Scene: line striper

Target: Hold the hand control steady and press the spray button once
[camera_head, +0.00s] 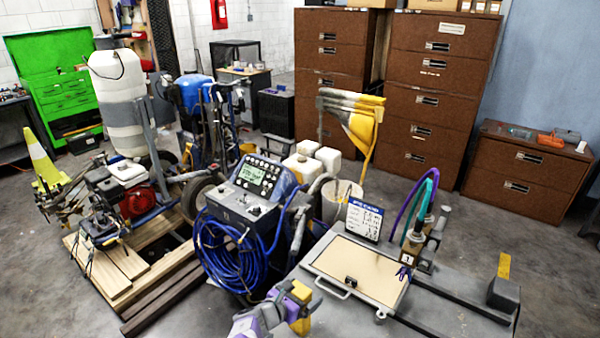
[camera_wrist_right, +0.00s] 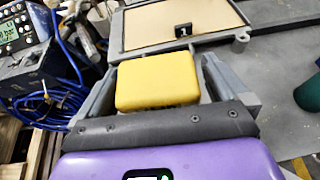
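A yellow block, which looks like the hand control (camera_head: 301,292), is at the bottom middle of the head view. My right gripper (camera_head: 293,303), with a purple body, is around it. In the right wrist view the same yellow block (camera_wrist_right: 155,82) sits between the two grey fingers of my right gripper (camera_wrist_right: 160,85), with a finger against each side. No spray button can be made out on the faces that show. My left gripper is in neither view.
The striper's control panel (camera_head: 258,178) and a coiled blue hose (camera_head: 238,256) are left of the gripper. A grey cart top (camera_head: 455,306) with a tan framed panel (camera_head: 357,268) is to the right. A white sign (camera_head: 364,219) stands behind the panel.

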